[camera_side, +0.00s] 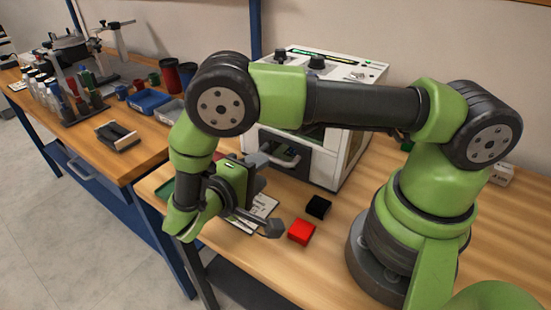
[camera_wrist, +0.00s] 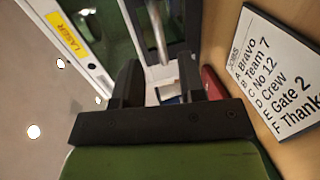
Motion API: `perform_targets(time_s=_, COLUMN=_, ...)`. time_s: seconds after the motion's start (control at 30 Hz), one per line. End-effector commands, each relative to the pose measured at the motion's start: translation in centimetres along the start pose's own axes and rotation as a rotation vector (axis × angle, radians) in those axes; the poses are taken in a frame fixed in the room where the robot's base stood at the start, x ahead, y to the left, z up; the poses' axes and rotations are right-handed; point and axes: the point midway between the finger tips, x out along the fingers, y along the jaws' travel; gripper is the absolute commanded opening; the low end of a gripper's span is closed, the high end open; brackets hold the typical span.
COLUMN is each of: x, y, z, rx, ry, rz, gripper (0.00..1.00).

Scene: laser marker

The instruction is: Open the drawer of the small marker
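The small marker (camera_side: 352,150) is a white box with a dark front, standing on the wooden bench. Its drawer (camera_side: 298,172) has a dark front and looks shut, though my arm hides part of it. A metal bar handle (camera_side: 288,159) sticks out from it. In the wrist view the handle (camera_wrist: 158,32) lies just ahead of my fingertips, in line with the gap between them. My gripper (camera_side: 260,160) is in front of the drawer. In the wrist view my gripper (camera_wrist: 158,72) has its two dark fingers apart, with nothing held.
A red block (camera_side: 301,231) and a black block (camera_side: 318,206) lie on the bench in front of the marker. A printed list (camera_wrist: 272,75) lies beside my gripper. A second bench at the left carries bottles, cups and a blue tray (camera_side: 148,101).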

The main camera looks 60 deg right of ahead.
Motion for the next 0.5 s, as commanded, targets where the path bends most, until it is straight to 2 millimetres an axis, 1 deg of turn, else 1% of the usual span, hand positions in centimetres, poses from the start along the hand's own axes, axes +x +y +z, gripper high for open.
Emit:
perform_targets(time_s=0.03, x=1.1, y=0.1, z=0.1, rx=-0.003, ry=-0.007, rz=0.002, gripper=0.37)
perform_targets(time_s=0.1, x=2.5, y=0.0, z=0.1, rx=-0.003, ry=-0.006, rz=0.000, gripper=0.37)
perform_targets(time_s=0.23, x=4.6, y=0.0, z=0.1, rx=-0.003, ry=-0.006, rz=-0.001, gripper=0.37)
perform_targets(time_s=0.4, x=6.3, y=0.0, z=0.1, rx=-0.002, ry=-0.004, rz=-0.002, gripper=0.37)
perform_targets(time_s=0.5, x=6.7, y=0.0, z=0.1, rx=-0.001, ry=-0.002, rz=-0.003, gripper=0.37)
